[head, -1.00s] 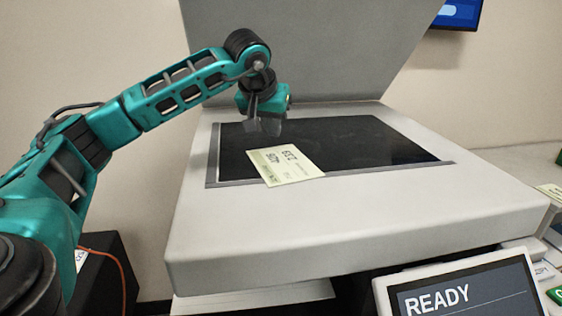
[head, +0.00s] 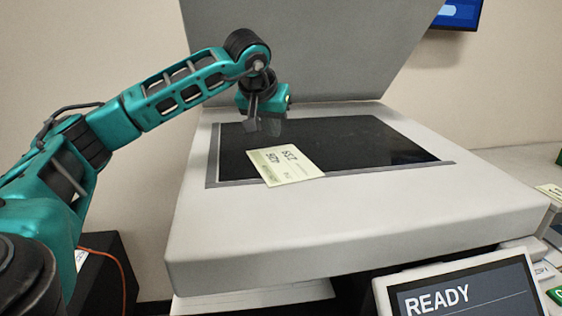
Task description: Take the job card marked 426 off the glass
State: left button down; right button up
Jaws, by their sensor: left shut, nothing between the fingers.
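A pale yellow-green job card (head: 286,165) lies on the black glass (head: 345,146) of the scanner, at its front left, with its near edge over the grey border strip. Its dark print is turned and blurred, so I cannot read 426 for sure. My left gripper (head: 263,130) hangs above the back left of the glass, just behind the card in the picture, pointing down. It is shut and empty and apart from the card. My right gripper is not in view.
The scanner's grey lid (head: 300,55) stands raised behind the glass. A wide pale casing (head: 350,225) surrounds the glass. A screen reading READY (head: 465,298) is at the front right. Another card (head: 550,191) shows at the right edge. The right part of the glass is clear.

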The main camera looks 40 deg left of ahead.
aim_at(294, 181)
pick_arm(q)
jog(key=shift+f+b, duration=0.35)
jog(key=shift+f, duration=0.3)
dwell(0.5)
jog(key=shift+s+d, duration=1.05)
jog(key=shift+d, duration=0.3)
jog(key=shift+s+d, duration=1.1)
jog(key=shift+d, duration=0.3)
jog(key=shift+s+d, duration=1.05)
jog(key=shift+d, duration=0.3)
jog(key=shift+s+d, duration=1.25)
jog(key=shift+d, duration=0.25)
jog(key=shift+s+d, duration=1.2)
jog(key=shift+d, duration=0.3)
jog(key=shift+r+p, duration=2.4)
jog(key=shift+r, duration=0.7)
jog(key=shift+f, duration=0.1)
